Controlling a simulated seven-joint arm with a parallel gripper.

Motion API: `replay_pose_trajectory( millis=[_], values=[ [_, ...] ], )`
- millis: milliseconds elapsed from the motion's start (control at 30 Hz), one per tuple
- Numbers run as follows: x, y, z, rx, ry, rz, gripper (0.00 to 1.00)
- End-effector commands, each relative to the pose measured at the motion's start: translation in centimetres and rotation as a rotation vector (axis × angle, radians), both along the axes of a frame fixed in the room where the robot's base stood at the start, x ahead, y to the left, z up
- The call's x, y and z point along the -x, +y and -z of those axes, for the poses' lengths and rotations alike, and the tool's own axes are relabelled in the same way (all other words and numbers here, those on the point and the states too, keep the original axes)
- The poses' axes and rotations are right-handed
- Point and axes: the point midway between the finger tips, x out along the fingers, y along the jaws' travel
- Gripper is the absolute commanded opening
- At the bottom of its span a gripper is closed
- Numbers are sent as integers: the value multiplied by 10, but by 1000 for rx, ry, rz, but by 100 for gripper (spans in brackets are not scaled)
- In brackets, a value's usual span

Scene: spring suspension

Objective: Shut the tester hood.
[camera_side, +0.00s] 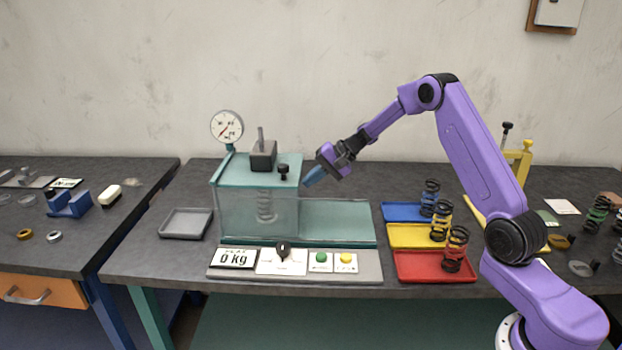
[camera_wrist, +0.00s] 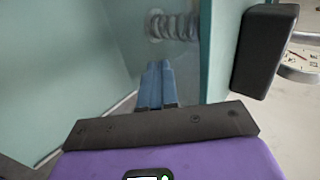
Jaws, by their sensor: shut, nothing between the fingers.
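The tester (camera_side: 262,172) is a teal frame with a spring (camera_side: 265,207) standing inside, under its top plate. A clear hood panel (camera_side: 235,215) shows in front of the spring; I cannot tell its exact position along the teal base. The teal base (camera_side: 338,220) extends to the right of the spring bay. My gripper (camera_side: 309,181) is shut and empty, its blue fingertips just right of the tester's top plate and above the base. In the wrist view the shut fingers (camera_wrist: 158,68) point toward the spring (camera_wrist: 172,25), with teal walls on both sides.
A dial gauge (camera_side: 227,126) and a grey block (camera_side: 263,155) stand on the tester. A control panel (camera_side: 295,264) lies in front. Blue (camera_side: 400,212), yellow (camera_side: 405,236) and red (camera_side: 420,268) trays with springs are at the right. A grey tray (camera_side: 186,223) lies at the left.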

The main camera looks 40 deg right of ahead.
Motion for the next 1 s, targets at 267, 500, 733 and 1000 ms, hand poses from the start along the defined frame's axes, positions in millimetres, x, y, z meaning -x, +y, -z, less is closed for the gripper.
replay_pose_trajectory(
  millis=[267,500,733,1000],
  values=[
    [37,-41,-19,0,0,7,0],
    [61,-65,-50,-1,2,6,0],
    [74,-78,-66,-2,5,5,0],
    [92,-29,-72,40,38,-133,0]
  ],
)
